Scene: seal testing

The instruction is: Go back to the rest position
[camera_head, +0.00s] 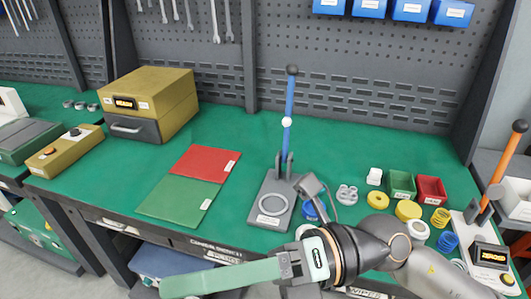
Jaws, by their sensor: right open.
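My right gripper (285,266) is low in the middle of the head view, at the front edge of the green-topped bench (110,172). Its arm comes in from the lower right. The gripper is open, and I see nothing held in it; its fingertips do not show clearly. A grey bracket-like part (313,188) sticks up behind the wrist, over the bench. My left gripper is not in view.
A lever press (270,200) with an upright blue handle stands just behind my right gripper. Rings and small green and red bins (430,188) lie to the right, near an orange-handled device (505,160). Red and green mats (175,200) lie empty to the left.

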